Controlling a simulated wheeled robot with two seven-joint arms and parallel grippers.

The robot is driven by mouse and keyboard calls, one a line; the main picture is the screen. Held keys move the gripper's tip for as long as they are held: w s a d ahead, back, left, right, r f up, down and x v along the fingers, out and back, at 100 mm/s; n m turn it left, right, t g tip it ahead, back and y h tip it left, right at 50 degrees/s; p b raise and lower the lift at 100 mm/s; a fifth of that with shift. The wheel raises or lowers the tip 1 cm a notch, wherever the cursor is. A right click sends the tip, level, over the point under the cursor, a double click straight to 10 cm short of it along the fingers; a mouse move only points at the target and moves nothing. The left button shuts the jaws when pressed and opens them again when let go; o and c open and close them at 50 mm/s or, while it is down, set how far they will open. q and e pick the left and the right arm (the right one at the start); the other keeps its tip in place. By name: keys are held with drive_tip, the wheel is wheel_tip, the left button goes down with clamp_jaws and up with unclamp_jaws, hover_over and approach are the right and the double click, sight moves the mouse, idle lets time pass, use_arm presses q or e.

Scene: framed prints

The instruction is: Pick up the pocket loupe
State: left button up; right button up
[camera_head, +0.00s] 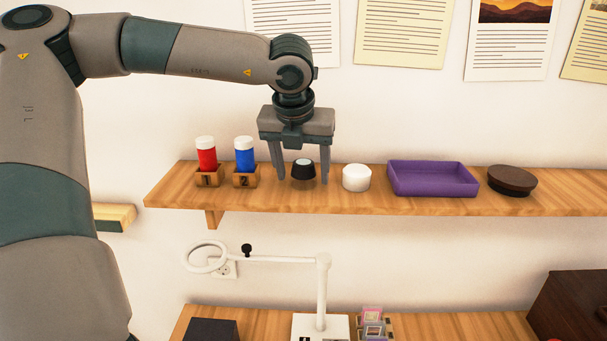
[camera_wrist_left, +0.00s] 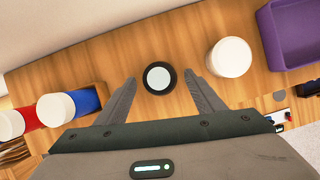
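The pocket loupe, a small black round piece with a pale glass top (camera_head: 303,169), stands on the wooden wall shelf. It also shows in the left wrist view (camera_wrist_left: 159,77), just beyond and between the fingertips. My left gripper (camera_head: 303,180) is open, pointing down over the shelf, with one finger on each side of the loupe. In the left wrist view the gripper (camera_wrist_left: 168,86) shows clear gaps between both fingers and the loupe. Nothing is held. My right gripper is not in view.
On the shelf (camera_head: 400,205), red (camera_head: 207,158) and blue (camera_head: 245,159) white-capped bottles stand in wooden holders left of the gripper. A white round jar (camera_head: 356,178) is close to its right. A purple tray (camera_head: 432,180) and dark round lidded box (camera_head: 512,180) stand farther right. A ring lamp (camera_head: 322,285) is below.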

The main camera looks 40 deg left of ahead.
sight(304, 162)
use_arm(q)
drive_tip(key=c, duration=1)
drive_tip(key=shift+o, duration=0.2)
drive_tip(key=shift+r, duration=0.15)
drive_tip(key=shift+r+b, duration=0.55)
drive_tip(key=shift+b, duration=0.1)
wheel_tip(304, 162, up, 2)
drive_tip(key=shift+r+b, duration=0.15)
drive_tip(key=shift+b, duration=0.65)
drive_tip(key=w+d+r+b, duration=0.3)
drive_tip(key=d+r, duration=0.4)
drive_tip(key=d, duration=0.4)
drive_tip(key=shift+w+r+b, duration=0.15)
drive_tip(key=shift+w+b, duration=0.2)
drive_tip(key=shift+b, duration=0.4)
